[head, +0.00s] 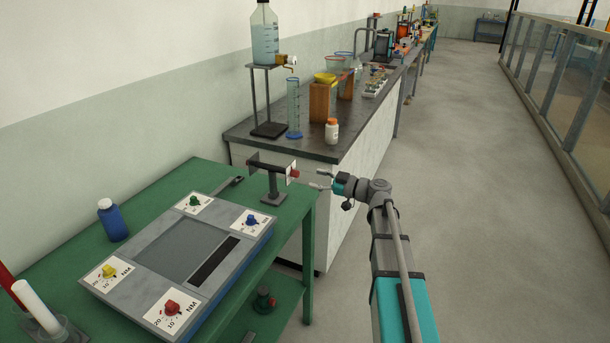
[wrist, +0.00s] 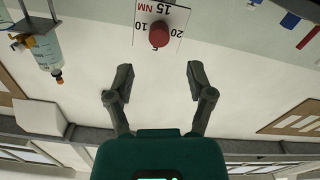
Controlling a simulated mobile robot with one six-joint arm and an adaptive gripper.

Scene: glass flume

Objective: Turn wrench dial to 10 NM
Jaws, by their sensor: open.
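A torque wrench (head: 268,168) rests on a short dark stand (head: 273,198) at the far right corner of the green table. Its white dial plate (head: 291,170) with a red knob (head: 295,174) faces my gripper. I cannot make out where the knob points. My gripper (head: 318,180) is open and empty, a short way right of the knob and apart from it. Its fingers (wrist: 160,82) spread below the knob in the wrist view.
A grey panel (head: 185,250) with several coloured dials lies on the green table (head: 165,184), beside a blue bottle (head: 112,220). Behind, a dark bench (head: 310,143) carries a cylinder (head: 294,110) and a white bottle (head: 332,131). The floor to the right is clear.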

